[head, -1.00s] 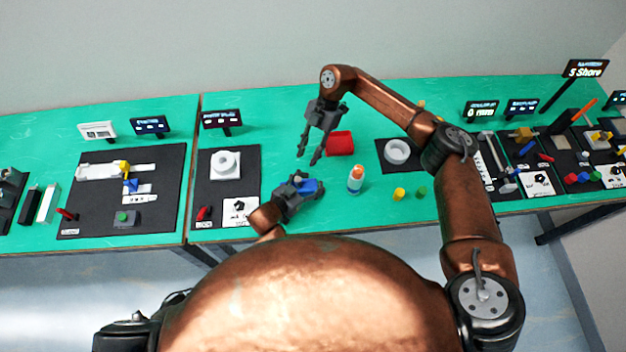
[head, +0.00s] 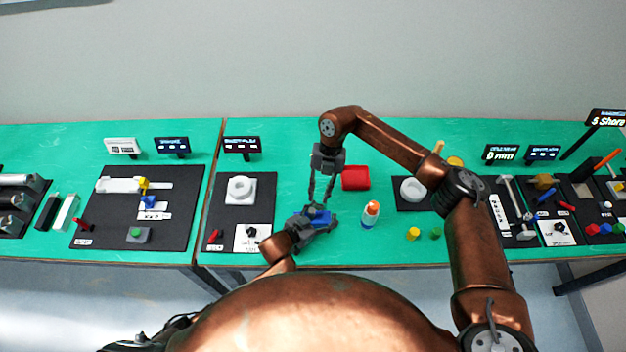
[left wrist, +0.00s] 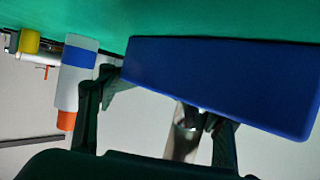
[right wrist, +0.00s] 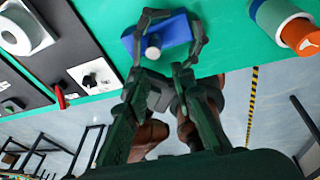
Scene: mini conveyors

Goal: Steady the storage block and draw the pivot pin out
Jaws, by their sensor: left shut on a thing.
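The blue storage block (head: 320,216) sits on the green table near its front edge. My left gripper (head: 318,223) is shut on it from the left. The block fills much of the left wrist view (left wrist: 220,85). In the right wrist view the block (right wrist: 175,32) lies between the left gripper's fingers (right wrist: 174,32). The grey round pivot pin (right wrist: 153,46) stands out of the block there. My right gripper (head: 319,198) points down just above the block, its fingers open. In the right wrist view its fingertips (right wrist: 160,75) appear just short of the pin, with nothing between them.
A white bottle with an orange tip (head: 370,213) stands right of the block. A red bin (head: 355,178) lies behind. Small yellow (head: 413,233) and green (head: 435,233) pieces are farther right. A black mat with a white ring part (head: 241,190) lies to the left.

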